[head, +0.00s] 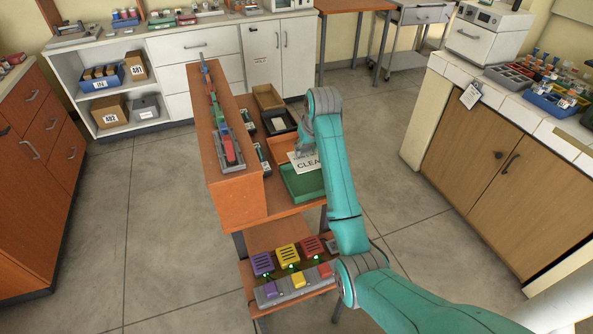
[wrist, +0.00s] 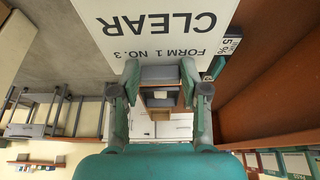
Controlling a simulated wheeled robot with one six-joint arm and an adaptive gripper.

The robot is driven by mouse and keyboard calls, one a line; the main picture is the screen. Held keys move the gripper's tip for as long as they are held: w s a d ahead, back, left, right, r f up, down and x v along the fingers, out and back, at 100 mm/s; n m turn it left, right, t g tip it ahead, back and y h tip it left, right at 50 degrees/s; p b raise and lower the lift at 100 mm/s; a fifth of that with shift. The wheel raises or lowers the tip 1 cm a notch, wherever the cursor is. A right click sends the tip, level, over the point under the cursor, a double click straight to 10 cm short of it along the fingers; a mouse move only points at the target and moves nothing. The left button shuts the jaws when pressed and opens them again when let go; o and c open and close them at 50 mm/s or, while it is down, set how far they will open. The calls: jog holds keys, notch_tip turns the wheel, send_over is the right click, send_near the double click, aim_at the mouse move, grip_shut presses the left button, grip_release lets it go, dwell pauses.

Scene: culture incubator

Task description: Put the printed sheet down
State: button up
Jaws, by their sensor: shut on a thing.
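The printed sheet (head: 307,164) is white and reads "CLEA" in the head view, partly covered by my arm. In the wrist view the sheet (wrist: 155,25) reads "CLEAR" and "FORM 1 NO. 3", upside down. My gripper (wrist: 160,72) is shut on the sheet's near edge, with a finger at each side. In the head view the sheet appears over the back part of a green tray (head: 303,190) on the orange bench. I cannot tell whether the sheet touches the tray.
A raised orange shelf (head: 238,190) with a row of coloured items stands left of the tray. A black tray (head: 278,122) and a brown tray (head: 268,97) lie behind. Purple, yellow and red slotted blocks (head: 288,253) are on a lower level in front. Floor is clear on both sides.

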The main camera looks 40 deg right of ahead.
aim_at(306, 155)
jog(key=f, duration=0.5)
jog(key=shift+w, duration=0.2)
jog(key=shift+f, duration=2.5)
jog(key=o, duration=0.9)
jog(key=shift+o, duration=0.2)
jog(key=v, duration=1.2)
